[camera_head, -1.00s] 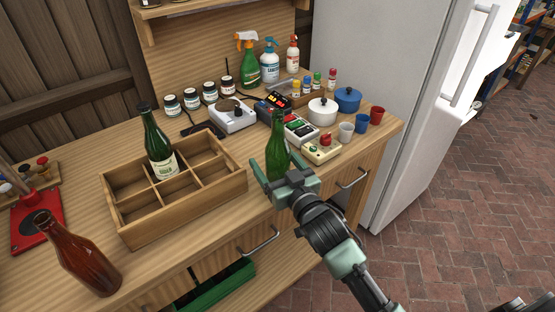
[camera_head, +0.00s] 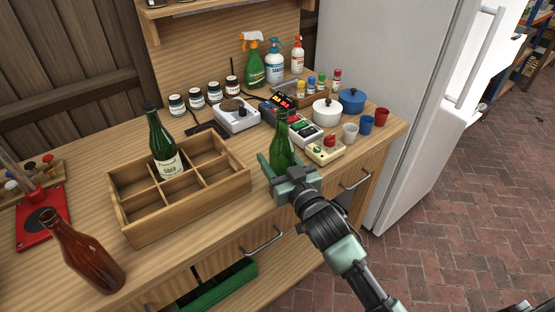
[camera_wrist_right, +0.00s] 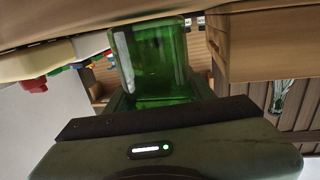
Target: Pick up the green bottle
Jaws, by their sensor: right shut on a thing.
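A green bottle (camera_head: 280,147) without a visible label stands upright at the front right of the wooden bench. My right gripper (camera_head: 281,169) is shut on its lower body. In the right wrist view the green glass (camera_wrist_right: 152,60) fills the space between the fingers. Whether its base touches the bench is hidden by the gripper. A second green bottle (camera_head: 160,145), with a pale label, stands in a compartment of the wooden crate (camera_head: 183,223). My left gripper is not in view.
A brown bottle (camera_head: 88,260) stands at the front left, near a red board (camera_head: 42,218). Behind the held bottle are a meter with green parts (camera_head: 303,132), a beige box with a red knob (camera_head: 325,151), small cups and two pots. A white fridge (camera_head: 400,80) stands to the right.

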